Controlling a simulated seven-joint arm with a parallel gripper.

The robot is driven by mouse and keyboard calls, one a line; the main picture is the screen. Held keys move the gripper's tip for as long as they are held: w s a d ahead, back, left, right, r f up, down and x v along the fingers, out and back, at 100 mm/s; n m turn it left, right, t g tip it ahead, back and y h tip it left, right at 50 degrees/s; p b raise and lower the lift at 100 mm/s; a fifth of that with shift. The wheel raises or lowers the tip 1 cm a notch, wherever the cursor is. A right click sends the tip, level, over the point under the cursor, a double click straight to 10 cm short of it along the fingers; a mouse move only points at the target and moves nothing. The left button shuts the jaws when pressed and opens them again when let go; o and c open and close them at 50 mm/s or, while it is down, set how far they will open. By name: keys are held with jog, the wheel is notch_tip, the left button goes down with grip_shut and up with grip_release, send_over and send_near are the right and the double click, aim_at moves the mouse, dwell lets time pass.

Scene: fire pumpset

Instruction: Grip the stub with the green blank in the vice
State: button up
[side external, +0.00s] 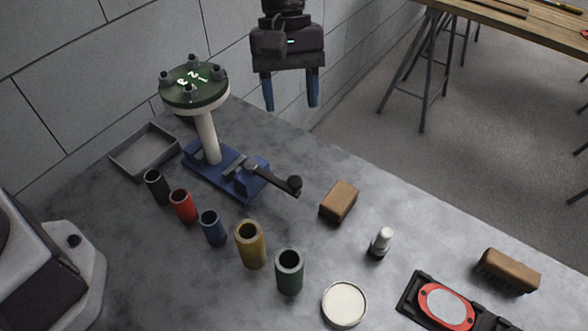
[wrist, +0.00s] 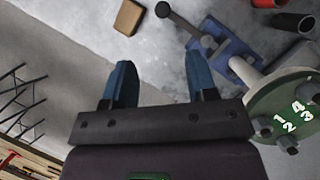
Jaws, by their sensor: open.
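The stub (side external: 207,138) is a pale upright pipe at the blue vice (side external: 250,180). On its top sits the green blank (side external: 184,97), a round disc with several bolts and glowing numbers. The wrist view shows the blank (wrist: 275,101) at the right edge and the vice (wrist: 232,47) above it. The vice's dark lever (side external: 272,176) points right, ending in a black knob. I cannot tell whether the jaws touch the stub. My gripper (side external: 290,105) is open and empty, fingers down, in the air to the right of the blank; its blue fingers also show in the wrist view (wrist: 160,65).
A grey tray (side external: 116,158) lies left of the vice. Black, red, blue, yellow (side external: 251,246) and green (side external: 289,273) sleeves stand in front. A brown block (side external: 339,202), white-topped item (side external: 381,242), round tin (side external: 344,304) and red-black case (side external: 424,301) lie right. A wall stands behind.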

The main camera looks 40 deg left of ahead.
aim_at(295, 179)
jog(key=shift+n, duration=0.4)
jog(key=x, duration=1.3)
jog(key=shift+s, duration=0.25)
grip_shut()
